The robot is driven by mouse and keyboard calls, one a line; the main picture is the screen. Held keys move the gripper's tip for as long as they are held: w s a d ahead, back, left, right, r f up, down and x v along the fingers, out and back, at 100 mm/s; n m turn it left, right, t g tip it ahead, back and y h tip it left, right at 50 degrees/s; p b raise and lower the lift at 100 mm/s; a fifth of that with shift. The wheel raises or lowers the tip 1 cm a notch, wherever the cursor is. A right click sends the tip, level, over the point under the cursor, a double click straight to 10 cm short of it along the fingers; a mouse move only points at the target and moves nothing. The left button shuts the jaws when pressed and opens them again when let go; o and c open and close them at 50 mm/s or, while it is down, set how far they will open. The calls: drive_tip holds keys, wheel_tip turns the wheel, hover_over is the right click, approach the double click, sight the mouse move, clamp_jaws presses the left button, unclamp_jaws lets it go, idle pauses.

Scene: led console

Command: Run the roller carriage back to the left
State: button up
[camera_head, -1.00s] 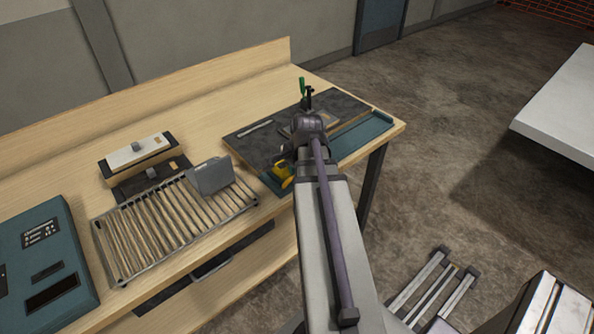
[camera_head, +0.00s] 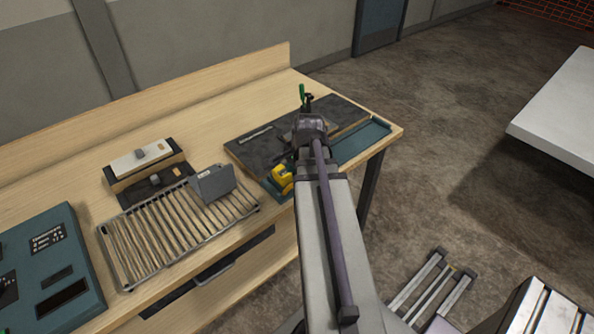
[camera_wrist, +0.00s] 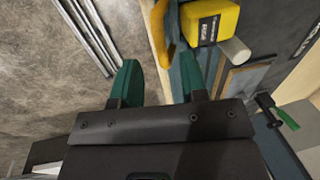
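A slatted roller frame (camera_head: 172,238) lies along the bench front. A grey block-like plate (camera_head: 213,184) sits on its right end; I take it for the roller carriage, though I cannot be sure. In the head view my wrist is over the dark board to the right of the frame, and the fingers are hidden behind my arm. In the wrist view my gripper (camera_wrist: 158,72) has its two green fingers apart with nothing between them. A yellow tool (camera_wrist: 208,22) with an orange-yellow handle and a pale cylinder lies just beyond the fingertips; the head view shows it (camera_head: 283,179) beside my arm.
The dark board (camera_head: 258,142) carries a green-handled clamp (camera_head: 303,92) at its back. A teal tray (camera_head: 362,140) lies at its right. A black-and-white box (camera_head: 142,160) stands behind the frame, and a teal console (camera_head: 45,270) at left. Bare bench (camera_head: 200,115) shows behind.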

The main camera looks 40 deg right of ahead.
wheel_tip(320, 180, up, 7)
drive_tip(key=s+p, duration=0.1)
drive_tip(key=p, duration=0.4)
drive_tip(key=shift+s, duration=0.15)
drive_tip(key=shift+f, duration=0.1)
drive_tip(key=w+a+f+n+g+b, duration=0.1)
drive_tip(key=a+f+n+b, duration=0.1)
drive_tip(key=a+n, duration=0.7)
drive_tip(key=w+a+f+n+g+b, duration=0.1)
drive_tip(key=a+n, duration=0.8)
drive_tip(key=a, duration=1)
drive_tip(key=shift+w+f+b, duration=0.5)
drive_tip(key=shift+f+b, duration=0.25)
drive_tip(key=shift+f, duration=0.1)
drive_tip(key=shift+a, duration=0.1)
